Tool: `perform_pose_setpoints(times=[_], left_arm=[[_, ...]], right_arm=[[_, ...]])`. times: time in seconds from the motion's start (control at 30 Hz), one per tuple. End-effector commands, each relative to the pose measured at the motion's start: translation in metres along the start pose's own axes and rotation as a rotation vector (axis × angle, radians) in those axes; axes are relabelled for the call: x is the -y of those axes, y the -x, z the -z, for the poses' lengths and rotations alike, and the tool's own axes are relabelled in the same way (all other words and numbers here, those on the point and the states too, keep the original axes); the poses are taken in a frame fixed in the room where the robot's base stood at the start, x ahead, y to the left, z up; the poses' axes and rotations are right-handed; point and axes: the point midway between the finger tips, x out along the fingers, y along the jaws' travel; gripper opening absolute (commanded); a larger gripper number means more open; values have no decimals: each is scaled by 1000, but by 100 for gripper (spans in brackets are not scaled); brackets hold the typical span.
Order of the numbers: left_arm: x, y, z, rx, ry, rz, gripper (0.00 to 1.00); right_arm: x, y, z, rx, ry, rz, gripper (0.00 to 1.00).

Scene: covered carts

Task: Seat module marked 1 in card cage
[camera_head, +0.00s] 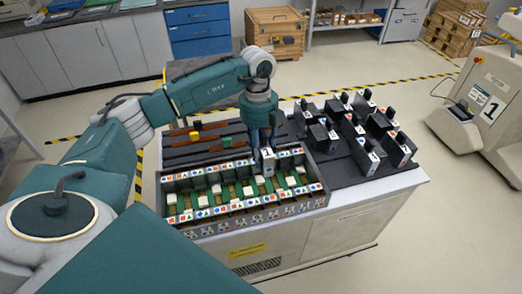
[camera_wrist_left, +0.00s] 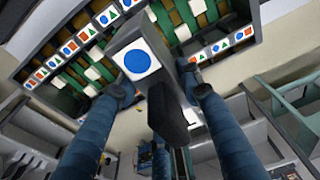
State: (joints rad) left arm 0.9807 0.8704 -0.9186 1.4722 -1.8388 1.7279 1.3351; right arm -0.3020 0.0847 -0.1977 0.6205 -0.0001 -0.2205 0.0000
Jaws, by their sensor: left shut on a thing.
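My left gripper (camera_head: 264,140) is shut on a grey module (camera_head: 268,164) whose white label reads 1. In the left wrist view the gripper (camera_wrist_left: 158,88) has one finger on each side of the module's dark handle (camera_wrist_left: 168,116). There the module's top (camera_wrist_left: 119,44) shows a white label with a blue circle. The module is at the right half of the card cage (camera_head: 252,226), over its back rows; I cannot tell how deep it sits. The cage has rows of symbol labels and white blocks on green strips; it also shows in the left wrist view (camera_wrist_left: 262,58). My right gripper is out of view.
Several dark modules with handles stand on a black mat (camera_head: 340,170) on the cart's right. Dark rails with a yellow block (camera_head: 195,136) and a green block (camera_head: 227,142) lie behind the cage. A beige machine marked 1 (camera_head: 487,112) stands at the far right.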

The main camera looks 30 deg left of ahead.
Motion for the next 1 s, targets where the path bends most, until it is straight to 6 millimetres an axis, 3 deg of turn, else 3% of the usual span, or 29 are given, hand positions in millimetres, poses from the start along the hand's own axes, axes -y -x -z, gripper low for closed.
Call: perform_pose_setpoints(times=[0.47, 1.0], left_arm=[[0, -35, -4, 0, 0, 0, 0], [0, -71, -9, 0, -1, 1, 0]], right_arm=[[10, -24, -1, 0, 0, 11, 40], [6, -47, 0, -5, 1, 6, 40]])
